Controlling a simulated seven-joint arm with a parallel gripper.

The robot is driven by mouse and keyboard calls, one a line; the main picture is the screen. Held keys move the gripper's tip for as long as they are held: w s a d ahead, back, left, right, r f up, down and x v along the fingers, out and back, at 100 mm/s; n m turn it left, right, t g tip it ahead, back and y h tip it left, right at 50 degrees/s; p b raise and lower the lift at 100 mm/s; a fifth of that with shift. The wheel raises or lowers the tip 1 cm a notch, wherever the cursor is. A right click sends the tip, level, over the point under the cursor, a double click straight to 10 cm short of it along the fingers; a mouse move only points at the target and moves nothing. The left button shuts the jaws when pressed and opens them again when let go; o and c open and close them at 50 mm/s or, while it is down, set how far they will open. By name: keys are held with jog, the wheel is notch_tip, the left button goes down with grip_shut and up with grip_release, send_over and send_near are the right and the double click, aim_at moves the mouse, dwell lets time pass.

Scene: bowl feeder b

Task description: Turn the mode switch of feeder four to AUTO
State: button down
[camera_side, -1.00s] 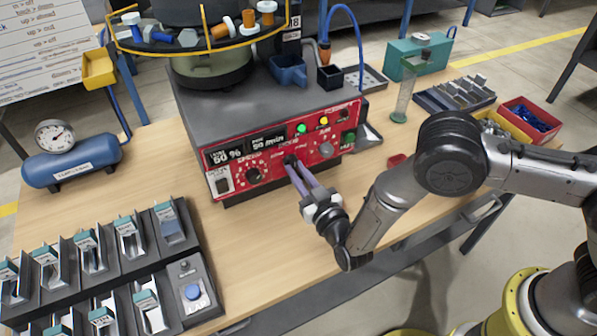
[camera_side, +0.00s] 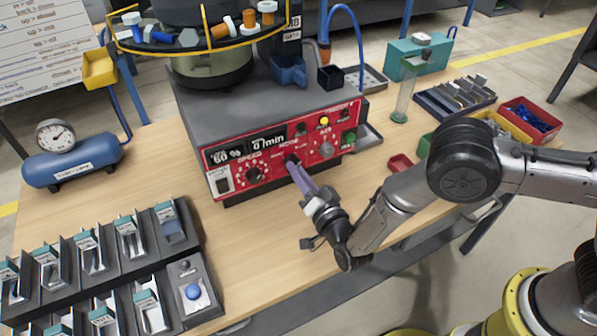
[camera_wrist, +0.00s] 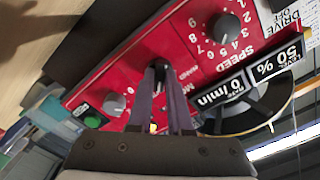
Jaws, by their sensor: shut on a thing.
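The mode switch (camera_side: 291,160) is a small black knob on the red front panel (camera_side: 325,131) of the feeder. In the wrist view its tip (camera_wrist: 161,65) shows between my fingertips. My gripper (camera_side: 295,168) is shut on this knob, with long grey-purple fingers reaching it from the front; the fingers also show in the wrist view (camera_wrist: 160,80). The fingers hide most of the knob, so I cannot tell which position it points to. The displays read 50 % (camera_side: 226,156) and 0 /min (camera_side: 268,143). A yellow lamp (camera_side: 324,121) is lit; the green lamp (camera_side: 301,129) looks dark.
The speed knob (camera_side: 254,174) is left of the switch, the air knob (camera_side: 326,149) and a green button (camera_side: 349,137) right. A red tray (camera_side: 399,163) lies on the table at right. A black rack (camera_side: 190,245) stands front left. The table before the panel is clear.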

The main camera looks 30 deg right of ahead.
jog(key=shift+m, duration=0.3)
jog(key=c, duration=0.8)
grip_release()
jog(key=shift+c, duration=0.2)
jog(key=shift+s, duration=0.1)
jog(key=s, duration=1.3)
jog(key=shift+s, duration=0.3)
jog(key=shift+d, duration=0.1)
